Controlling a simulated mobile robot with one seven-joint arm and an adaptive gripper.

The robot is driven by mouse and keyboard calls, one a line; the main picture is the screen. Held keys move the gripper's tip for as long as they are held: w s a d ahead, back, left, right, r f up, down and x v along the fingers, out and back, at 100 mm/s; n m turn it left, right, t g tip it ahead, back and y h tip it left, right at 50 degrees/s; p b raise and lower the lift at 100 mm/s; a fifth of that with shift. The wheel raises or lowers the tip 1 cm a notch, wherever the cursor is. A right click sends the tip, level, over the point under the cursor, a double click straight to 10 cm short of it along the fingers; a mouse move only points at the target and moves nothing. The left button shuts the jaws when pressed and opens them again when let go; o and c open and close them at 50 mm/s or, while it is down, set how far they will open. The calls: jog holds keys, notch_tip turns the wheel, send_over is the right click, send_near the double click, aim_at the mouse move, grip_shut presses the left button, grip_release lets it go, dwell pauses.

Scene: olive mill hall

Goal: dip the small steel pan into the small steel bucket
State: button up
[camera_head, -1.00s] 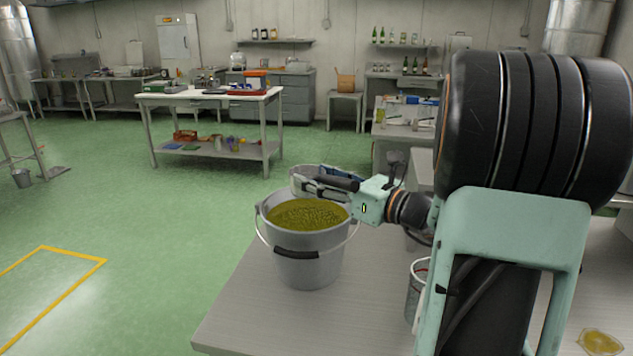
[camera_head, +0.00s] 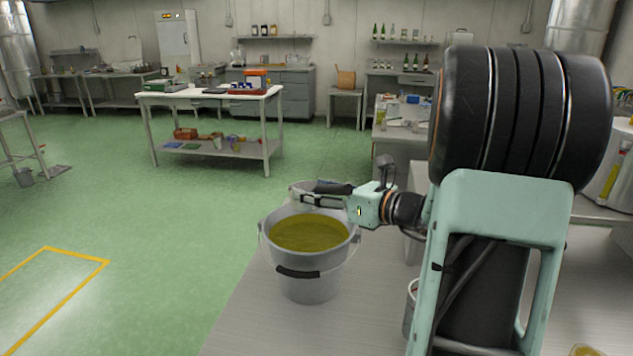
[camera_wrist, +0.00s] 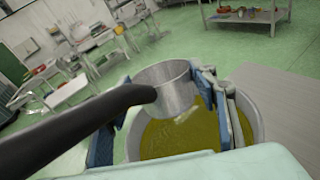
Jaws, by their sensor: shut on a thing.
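The small steel bucket (camera_head: 308,285) stands upright on the table, holding olive-green liquid (camera_head: 308,234). Its black-gripped bail hangs at the front. My gripper (camera_head: 325,193) is above the bucket's far side, shut on the black handle (camera_head: 334,188) of the small steel pan (camera_head: 300,198). In the wrist view the pan (camera_wrist: 175,88) shows as a deep round steel cup over the bucket's opening, with the liquid (camera_wrist: 180,135) behind and below it. The pan appears above the liquid; whether it touches the rim cannot be told. Its inside is mostly hidden.
The grey table (camera_head: 250,325) has bare room left of and in front of the bucket. A partly hidden metal container (camera_head: 410,310) stands to the right, beside my arm. A white worktable (camera_head: 210,97) stands farther back across open green floor.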

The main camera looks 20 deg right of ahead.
jog(key=shift+w+r+p, duration=0.15)
jog(key=shift+r+p, duration=0.25)
jog(key=shift+p, duration=0.4)
jog(key=shift+w+r+g+h+p, duration=0.25)
jog(key=shift+g+p, duration=0.35)
jog(key=shift+p, duration=0.65)
jog(key=g+p, duration=0.1)
jog(key=p, duration=0.3)
jog(key=r+m+g+p, duration=0.1)
jog(key=p, duration=0.4)
jog(key=shift+w+a+h, duration=0.1)
jog(key=shift+w+h, duration=0.25)
jog(key=shift+w, duration=0.05)
notch_tip(320, 180, down, 14)
jog(key=b, duration=1.1)
jog(key=shift+f, duration=0.2)
jog(key=shift+s+f, duration=0.1)
jog(key=shift+f, duration=0.1)
